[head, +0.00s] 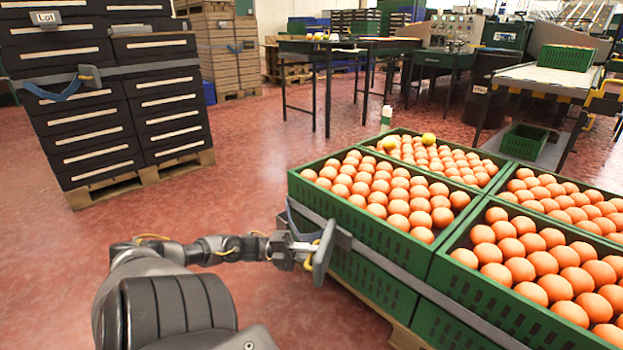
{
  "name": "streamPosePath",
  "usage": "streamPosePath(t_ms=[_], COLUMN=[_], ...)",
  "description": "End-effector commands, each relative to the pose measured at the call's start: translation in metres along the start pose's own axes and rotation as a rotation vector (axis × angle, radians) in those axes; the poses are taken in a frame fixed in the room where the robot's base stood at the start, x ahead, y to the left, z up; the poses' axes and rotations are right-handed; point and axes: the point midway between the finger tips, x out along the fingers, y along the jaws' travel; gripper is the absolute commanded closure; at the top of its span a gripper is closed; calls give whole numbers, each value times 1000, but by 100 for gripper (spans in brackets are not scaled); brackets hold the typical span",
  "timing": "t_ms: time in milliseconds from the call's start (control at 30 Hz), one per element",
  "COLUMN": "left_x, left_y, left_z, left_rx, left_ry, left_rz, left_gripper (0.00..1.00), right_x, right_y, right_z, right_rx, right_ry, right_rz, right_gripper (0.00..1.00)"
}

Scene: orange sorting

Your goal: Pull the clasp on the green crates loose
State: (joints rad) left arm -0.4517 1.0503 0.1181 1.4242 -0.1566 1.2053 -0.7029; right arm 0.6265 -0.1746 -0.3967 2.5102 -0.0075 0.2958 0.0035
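Several green crates (372,290) full of oranges stand together at the right, with a grey strap (408,279) around their sides. A grey clasp (342,238) sits on this strap near the front left corner, partly hidden by my gripper. Whether a finger touches the clasp or tail cannot be told. My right gripper is not in view.
Black crates (100,110) with their own strap and clasp (89,76) stand on a pallet at the left. Tables (340,45) and a conveyor (545,78) are at the back. The red floor (260,150) between is clear. The green crates stand on a wooden pallet (400,335).

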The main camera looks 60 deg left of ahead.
Motion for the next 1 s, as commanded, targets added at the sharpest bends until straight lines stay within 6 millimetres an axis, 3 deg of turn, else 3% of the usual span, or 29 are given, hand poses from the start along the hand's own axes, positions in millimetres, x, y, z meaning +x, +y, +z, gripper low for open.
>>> streamPosePath(t_ms=[333, 700, 1000], left_x=[-6, -77, -106], left_y=[-1, -1, 0], left_z=[0, 0, 0], left_rx=[-3, -2, -1], left_ry=[4, 1, 2], left_rz=[1, 2, 0], left_gripper=[82, 82, 82], right_x=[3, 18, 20], right_y=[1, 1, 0], right_z=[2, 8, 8], right_rx=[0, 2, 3], right_ry=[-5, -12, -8], right_rz=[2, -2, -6], right_gripper=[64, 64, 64])
